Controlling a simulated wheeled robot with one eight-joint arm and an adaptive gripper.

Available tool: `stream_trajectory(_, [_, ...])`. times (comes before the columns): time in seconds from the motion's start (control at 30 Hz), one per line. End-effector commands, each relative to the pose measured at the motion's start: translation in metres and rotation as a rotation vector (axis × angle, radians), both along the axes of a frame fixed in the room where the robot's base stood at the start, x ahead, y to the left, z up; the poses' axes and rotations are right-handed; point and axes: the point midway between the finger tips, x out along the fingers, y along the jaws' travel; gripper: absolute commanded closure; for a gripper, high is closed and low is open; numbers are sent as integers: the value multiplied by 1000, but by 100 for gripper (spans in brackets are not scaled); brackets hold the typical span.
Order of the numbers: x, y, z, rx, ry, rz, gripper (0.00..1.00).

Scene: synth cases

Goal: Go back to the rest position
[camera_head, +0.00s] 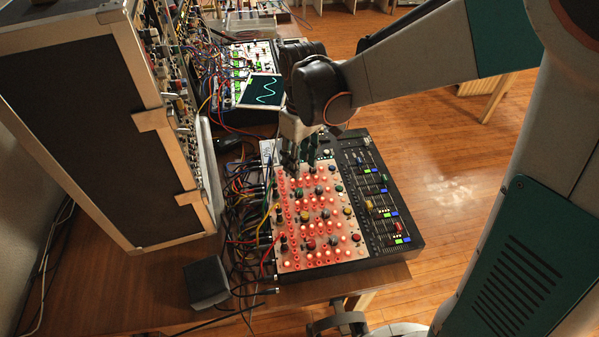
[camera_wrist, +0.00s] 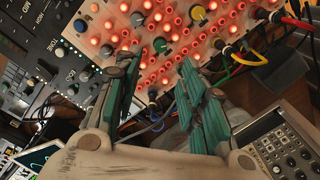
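My gripper (camera_head: 300,163) is above the back part of the red-lit synth panel (camera_head: 322,228), pointing down at it. In the wrist view my gripper (camera_wrist: 156,68) has its two green-padded fingers apart, with nothing between them. The lit panel (camera_wrist: 150,38) with its knobs shows beyond the fingertips. I cannot tell whether the fingertips touch a knob. The undersides of the fingers are hidden in the head view.
A tall synth case (camera_head: 85,130) stands at the left. Patch cables (camera_head: 245,205) run between it and the panel. A small screen with a wave (camera_head: 263,90) is behind. A black box (camera_head: 206,282) sits at the table's front. Open wooden floor (camera_head: 450,180) lies to the right.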

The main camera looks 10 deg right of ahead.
Motion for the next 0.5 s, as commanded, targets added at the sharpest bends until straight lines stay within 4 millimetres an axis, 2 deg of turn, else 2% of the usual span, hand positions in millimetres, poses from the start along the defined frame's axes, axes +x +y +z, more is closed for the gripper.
stream_trajectory(0.2, [0,-1,17,0,0,0,62])
stream_trajectory(0.5, [0,0,18,0,0,0,62])
